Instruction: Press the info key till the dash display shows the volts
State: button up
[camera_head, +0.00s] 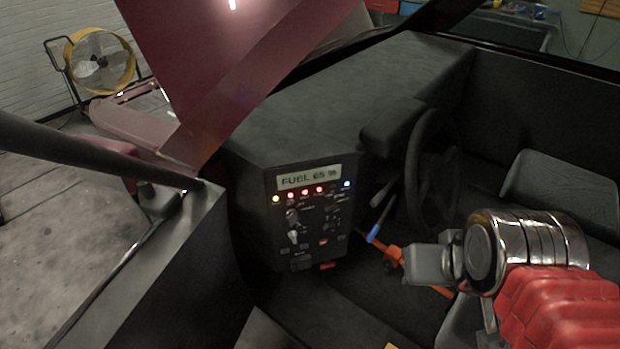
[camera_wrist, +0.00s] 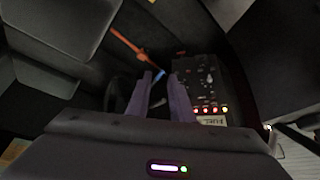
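The dash display (camera_head: 309,177) reads "FUEL 65 %" at the top of the dark control panel (camera_head: 268,232). Part of the display (camera_wrist: 211,120) shows upside down in the wrist view. Below it are a row of lit lamps, knobs, switches and small keys. The lettering is too small to tell which is the info key. My gripper's two fingers (camera_wrist: 160,78) stand apart with nothing held between them. They are to the left of the panel (camera_wrist: 203,78) in the wrist view, apart from it. In the head view my wrist is right of the panel; the fingertips are not clear.
An orange rod (camera_head: 392,252) with a blue end (camera_head: 374,233) lies between my wrist and the panel. The steering wheel (camera_head: 412,170) is above it, and a grey seat (camera_head: 562,190) is at right. A dark sill (camera_head: 165,262) borders the left. A yellow fan (camera_head: 98,60) stands outside.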

grip_shut()
dwell(1.4)
